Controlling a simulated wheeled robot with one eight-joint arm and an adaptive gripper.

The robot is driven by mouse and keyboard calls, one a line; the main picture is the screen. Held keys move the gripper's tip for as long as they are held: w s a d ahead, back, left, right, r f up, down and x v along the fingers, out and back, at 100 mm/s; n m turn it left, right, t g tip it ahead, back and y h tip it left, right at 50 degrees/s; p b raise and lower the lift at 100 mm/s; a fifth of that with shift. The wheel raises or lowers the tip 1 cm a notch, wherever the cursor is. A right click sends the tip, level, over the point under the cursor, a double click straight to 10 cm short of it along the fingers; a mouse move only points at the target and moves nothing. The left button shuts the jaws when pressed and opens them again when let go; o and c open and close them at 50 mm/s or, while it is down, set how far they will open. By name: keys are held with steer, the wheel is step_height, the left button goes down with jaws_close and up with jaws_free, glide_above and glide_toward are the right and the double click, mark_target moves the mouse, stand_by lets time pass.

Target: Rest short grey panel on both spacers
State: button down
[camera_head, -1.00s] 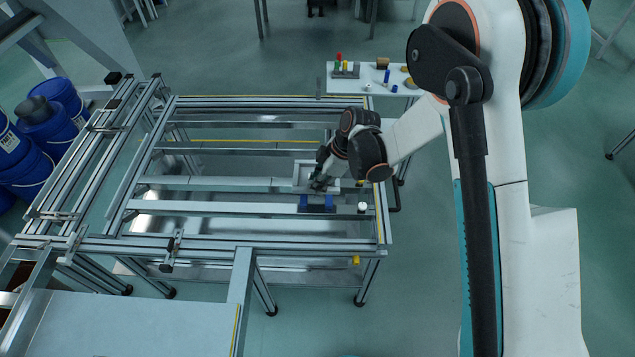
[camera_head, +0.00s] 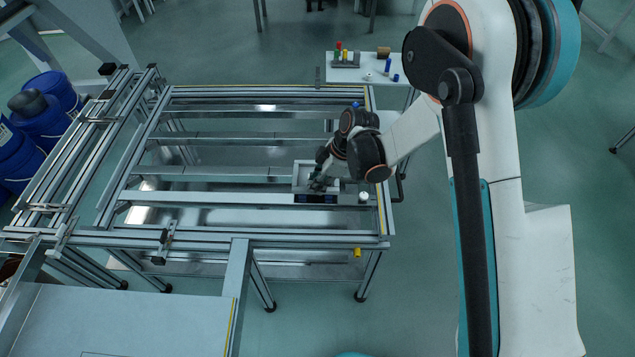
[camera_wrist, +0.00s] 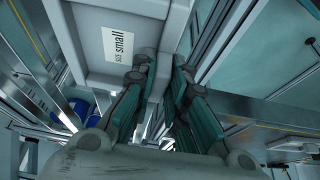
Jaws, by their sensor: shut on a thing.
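The short grey panel (camera_head: 302,170) is a small tray-like grey piece above the near right part of the frame. In the wrist view its face (camera_wrist: 85,25) carries a white label reading "small". My gripper (camera_head: 318,184) is shut on the panel; its fingers (camera_wrist: 160,85) close around a raised part of it. Two dark blue spacers, the left one (camera_head: 302,199) and the right one (camera_head: 330,199), sit on the near cross rail at the panel's near edge. The panel partly hides and shades them. I cannot tell whether it touches them.
The aluminium frame (camera_head: 200,243) has several cross rails with open gaps. A white cylinder (camera_head: 364,196) stands on the near rail, right of the spacers. A yellow piece (camera_head: 357,252) is at the front edge. A side table (camera_head: 345,77) holds small coloured parts. Blue drums (camera_head: 45,125) stand left.

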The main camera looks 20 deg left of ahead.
steer(key=shift+f+b, duration=0.5)
steer(key=shift+f, duration=0.1)
steer(key=c, duration=1.5)
jaws_free()
steer(key=shift+r, duration=0.1)
steer(key=v, duration=1.2)
steer(key=shift+d, duration=0.1)
